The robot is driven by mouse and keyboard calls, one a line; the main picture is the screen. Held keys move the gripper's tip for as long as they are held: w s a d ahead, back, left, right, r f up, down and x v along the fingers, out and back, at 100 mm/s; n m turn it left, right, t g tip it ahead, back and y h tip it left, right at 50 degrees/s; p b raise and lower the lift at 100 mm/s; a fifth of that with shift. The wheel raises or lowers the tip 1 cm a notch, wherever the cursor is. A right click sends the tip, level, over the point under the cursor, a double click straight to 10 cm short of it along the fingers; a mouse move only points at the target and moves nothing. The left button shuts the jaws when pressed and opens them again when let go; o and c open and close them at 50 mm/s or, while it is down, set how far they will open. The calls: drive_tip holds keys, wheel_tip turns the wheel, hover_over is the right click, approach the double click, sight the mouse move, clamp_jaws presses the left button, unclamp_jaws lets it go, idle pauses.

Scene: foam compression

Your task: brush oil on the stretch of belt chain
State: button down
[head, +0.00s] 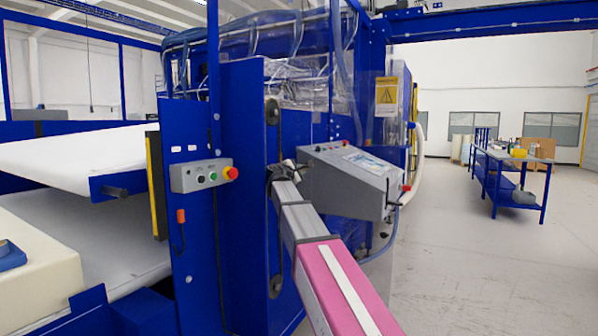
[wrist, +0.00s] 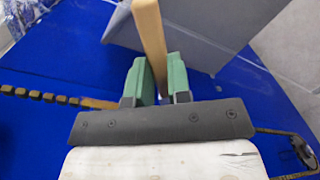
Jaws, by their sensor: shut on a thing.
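My gripper (wrist: 156,78) has green fingers closed on a tan wooden handle (wrist: 150,36), which I take to be the oil brush. The handle sticks up past the fingers in the wrist view; its bristles are not visible. The belt chain (wrist: 40,96) runs left of the fingers as a row of brown links, with a plain tan stretch close to the gripper. It shows again at lower right, by a round sprocket (wrist: 307,152). In the head view, the chain (head: 279,228) runs vertically on the blue panel (head: 244,200), partly hidden by my gripper (head: 282,172). Contact between brush and chain cannot be told.
A grey control box (head: 350,180) juts out just right of my gripper. A button box (head: 203,175) with a red stop button is on the panel's left. White foam sheet (head: 80,155) lies further left. The floor at right is open, with a blue workbench (head: 510,165) beyond.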

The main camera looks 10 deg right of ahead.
drive_tip(key=shift+r, duration=0.6)
idle(0.9)
drive_tip(key=shift+s+d, duration=0.9)
drive_tip(key=shift+d, duration=0.3)
drive_tip(key=shift+s+d, duration=0.85)
drive_tip(key=shift+d, duration=0.35)
drive_tip(key=shift+s+d, duration=0.45)
drive_tip(key=shift+d, duration=0.15)
drive_tip(key=shift+s+d, duration=0.4)
drive_tip(key=shift+d, duration=0.2)
drive_tip(key=shift+f, duration=0.1)
